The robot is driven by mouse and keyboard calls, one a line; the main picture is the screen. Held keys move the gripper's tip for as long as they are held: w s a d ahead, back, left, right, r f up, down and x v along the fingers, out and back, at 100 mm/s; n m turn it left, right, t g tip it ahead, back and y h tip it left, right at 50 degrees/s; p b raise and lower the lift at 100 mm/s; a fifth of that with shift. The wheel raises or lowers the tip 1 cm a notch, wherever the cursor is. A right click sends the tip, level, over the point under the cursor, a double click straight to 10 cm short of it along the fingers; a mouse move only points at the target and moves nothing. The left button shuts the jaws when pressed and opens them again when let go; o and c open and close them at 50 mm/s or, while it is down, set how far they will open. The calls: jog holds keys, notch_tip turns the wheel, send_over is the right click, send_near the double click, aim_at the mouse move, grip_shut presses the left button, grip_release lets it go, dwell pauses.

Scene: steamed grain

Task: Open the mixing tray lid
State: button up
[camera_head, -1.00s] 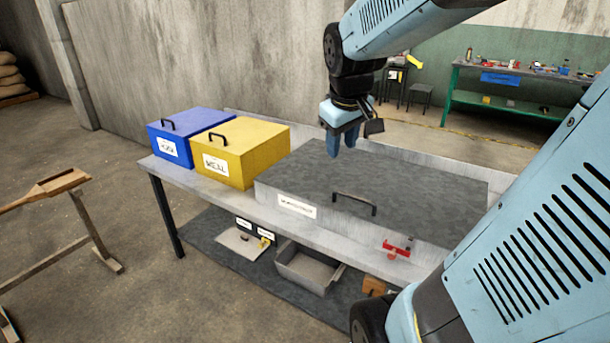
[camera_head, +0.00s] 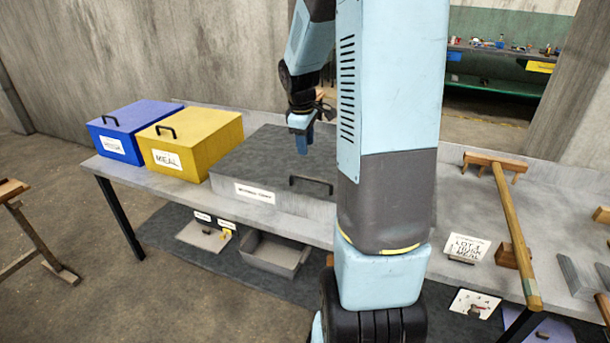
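The mixing tray is a wide grey box on the table, with a white label on its front. Its flat grey lid (camera_head: 255,160) is down, and a dark bar handle (camera_head: 311,184) stands at the lid's front edge. My gripper (camera_head: 302,142) is above the lid, behind the handle and apart from it, with its fingers pointing down. I cannot tell whether the fingers are open or shut. My arm hides the right part of the tray and lid.
A yellow MEAL box (camera_head: 195,140) and a blue box (camera_head: 125,128) with handles stand left of the tray. At right lie a long wooden rake (camera_head: 515,235), a white sign (camera_head: 464,248) and wooden blocks. A grey bin (camera_head: 273,254) is on the lower shelf.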

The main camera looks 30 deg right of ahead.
aim_at(309, 178)
jog(key=f, duration=0.4)
jog(key=w+d+f, duration=0.1)
jog(key=f, duration=0.3)
jog(key=d+f, duration=0.1)
jog(key=f, duration=0.3)
jog(key=shift+w+f, duration=0.25)
jog(key=shift+f, duration=0.1)
grip_shut()
